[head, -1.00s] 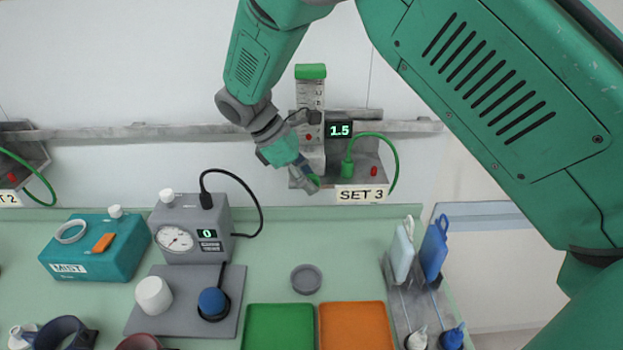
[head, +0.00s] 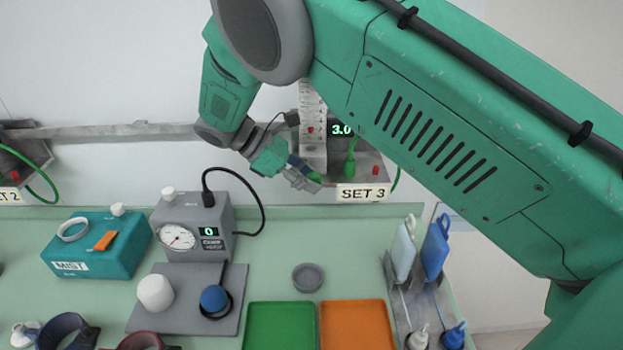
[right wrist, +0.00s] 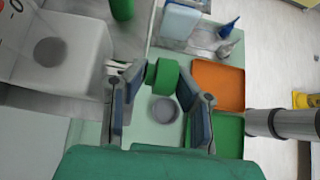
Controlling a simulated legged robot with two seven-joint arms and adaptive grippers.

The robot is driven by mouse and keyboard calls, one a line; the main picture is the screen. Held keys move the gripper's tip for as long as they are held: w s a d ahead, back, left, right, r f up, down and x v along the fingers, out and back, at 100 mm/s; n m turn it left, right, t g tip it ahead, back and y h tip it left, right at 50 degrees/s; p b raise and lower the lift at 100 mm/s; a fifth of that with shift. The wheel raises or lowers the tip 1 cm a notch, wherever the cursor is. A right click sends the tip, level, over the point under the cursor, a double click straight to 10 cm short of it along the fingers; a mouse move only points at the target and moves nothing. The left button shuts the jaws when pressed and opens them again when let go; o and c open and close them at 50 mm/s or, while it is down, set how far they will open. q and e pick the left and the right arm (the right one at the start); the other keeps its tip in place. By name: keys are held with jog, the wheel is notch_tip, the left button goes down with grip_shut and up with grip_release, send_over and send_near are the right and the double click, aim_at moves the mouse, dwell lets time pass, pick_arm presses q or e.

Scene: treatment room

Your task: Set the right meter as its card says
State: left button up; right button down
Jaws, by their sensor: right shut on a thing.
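The right meter (head: 313,150) hangs on the wall rail, with a white scaled tube and a green-lit display (head: 341,129) reading 3.0. Its card (head: 362,194) reads SET 3. My right gripper (head: 310,181) is at the meter's lower front. In the right wrist view, its two fingers (right wrist: 163,84) are closed on the sides of a green knob (right wrist: 163,74). My arm hides the top of the meter and part of its right side in the head view. My left gripper is out of view.
Another meter (head: 22,165) is at the far left. On the counter are a teal MIST box (head: 85,265), a grey gauge unit (head: 180,215), a green tray (head: 280,328), an orange tray (head: 355,328) and a rack (head: 410,290) with white and blue items.

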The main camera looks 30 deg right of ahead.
jog(key=shift+s+a+f, duration=0.1)
jog(key=shift+a+f, duration=0.15)
jog(key=shift+f, duration=0.05)
jog(key=c, duration=1.4)
grip_release()
jog(key=shift+c, duration=0.2)
jog(key=v, duration=1.2)
jog(key=shift+a, duration=0.15)
